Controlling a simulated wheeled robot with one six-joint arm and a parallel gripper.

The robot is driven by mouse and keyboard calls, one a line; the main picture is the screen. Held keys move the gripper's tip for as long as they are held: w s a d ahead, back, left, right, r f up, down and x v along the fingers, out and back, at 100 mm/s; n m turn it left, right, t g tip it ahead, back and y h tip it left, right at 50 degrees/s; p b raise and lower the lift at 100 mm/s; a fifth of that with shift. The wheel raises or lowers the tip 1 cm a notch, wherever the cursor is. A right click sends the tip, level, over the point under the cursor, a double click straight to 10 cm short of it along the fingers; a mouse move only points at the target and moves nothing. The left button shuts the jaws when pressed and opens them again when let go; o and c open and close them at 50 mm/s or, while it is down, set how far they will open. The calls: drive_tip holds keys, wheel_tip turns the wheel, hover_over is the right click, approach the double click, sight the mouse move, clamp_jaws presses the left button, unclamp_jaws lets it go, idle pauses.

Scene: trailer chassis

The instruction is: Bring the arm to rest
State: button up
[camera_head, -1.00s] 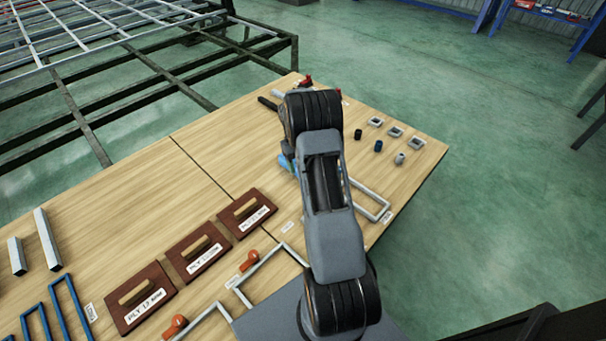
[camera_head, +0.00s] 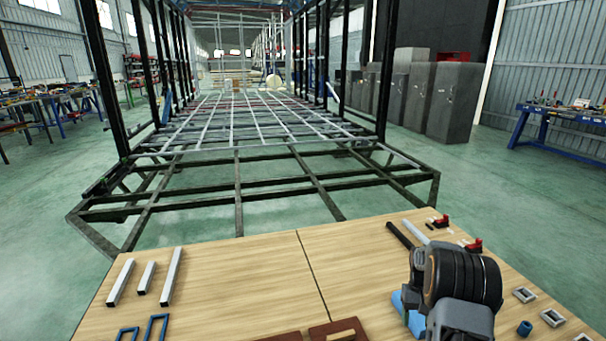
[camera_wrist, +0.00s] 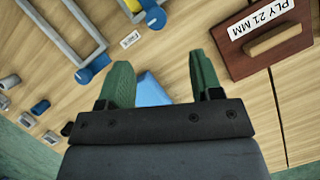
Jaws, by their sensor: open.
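My arm (camera_head: 462,285) shows at the lower right of the head view, folded over the right part of the wooden table (camera_head: 230,280). In the wrist view my gripper (camera_wrist: 160,80) has its two green fingers wide apart with nothing held between them. The fingers hang above the table top. A blue object (camera_wrist: 152,90) shows beyond the gap between them, partly hidden by the gripper body. The fingertips are not clearly seen in the head view.
A brown block labelled PLY 21 MM (camera_wrist: 268,40) lies right of the fingers. Square tubes (camera_head: 172,276) lie on the table's left. The black trailer chassis (camera_head: 238,200) stands beyond the table.

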drive_tip(key=s+a+r+n+t+p, duration=0.1)
drive_tip(key=s+a+r+p, duration=0.4)
drive_tip(key=r, duration=0.8)
drive_tip(key=s+a+r+n+t+p, duration=0.1)
drive_tip(key=s+a+r+t+p, duration=0.3)
drive_tip(key=r, duration=0.9)
drive_tip(key=s+a+r+t+h+p, duration=0.1)
drive_tip(key=s+a+r+t+p, duration=0.1)
drive_tip(key=s+a+r+p, duration=0.6)
drive_tip(key=a+r+p, duration=0.2)
drive_tip(key=a+r, duration=0.2)
drive_tip(key=r, duration=0.1)
drive_tip(key=shift+r+n+t, duration=0.2)
drive_tip(key=shift+n+t, duration=0.2)
